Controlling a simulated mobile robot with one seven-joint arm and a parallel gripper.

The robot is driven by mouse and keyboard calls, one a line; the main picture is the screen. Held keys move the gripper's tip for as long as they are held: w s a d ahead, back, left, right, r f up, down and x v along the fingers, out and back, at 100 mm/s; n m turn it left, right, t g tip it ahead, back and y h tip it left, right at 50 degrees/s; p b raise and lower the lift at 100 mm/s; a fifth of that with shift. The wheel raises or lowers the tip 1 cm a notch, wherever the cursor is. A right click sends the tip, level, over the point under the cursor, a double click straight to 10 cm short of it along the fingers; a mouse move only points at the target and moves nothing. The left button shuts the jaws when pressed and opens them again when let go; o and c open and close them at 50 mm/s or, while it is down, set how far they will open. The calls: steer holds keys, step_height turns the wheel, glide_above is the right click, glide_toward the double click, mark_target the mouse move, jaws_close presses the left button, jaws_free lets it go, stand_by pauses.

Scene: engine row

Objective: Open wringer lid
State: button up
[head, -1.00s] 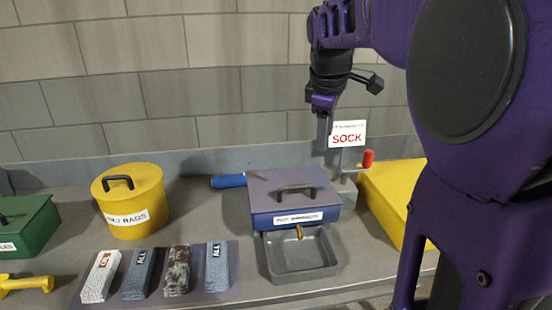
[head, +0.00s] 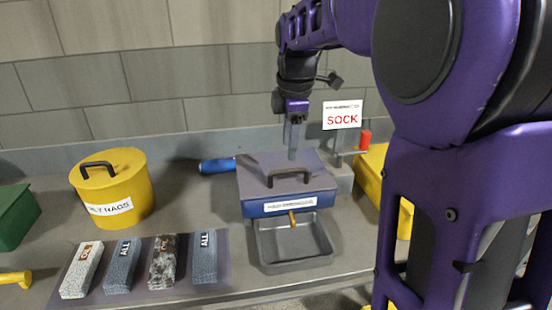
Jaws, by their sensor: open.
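The wringer (head: 255,210) is a blue box on the bench with a labelled front. Its grey lid (head: 255,181) is down and has a dark arched handle (head: 285,173) on top. A blue grip (head: 217,166) sticks out at its left. My gripper (head: 291,150) points down above the back part of the lid, just behind the handle in the picture. Its fingers are open and hold nothing. I cannot tell how high above the lid the fingertips are.
A shallow grey tray (head: 268,266) sits in front of the wringer. A SOCK sign (head: 343,115) and a red knob (head: 365,140) stand right of it. A wall (head: 150,60) closes the back.

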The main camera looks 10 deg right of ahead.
mark_target(288, 172)
steer(key=f, duration=0.3)
steer(key=w+f+b, duration=0.1)
steer(key=f, duration=0.2)
steer(key=shift+w+f, duration=0.15)
steer(key=shift+f, duration=0.2)
jaws_close()
stand_by(1.1)
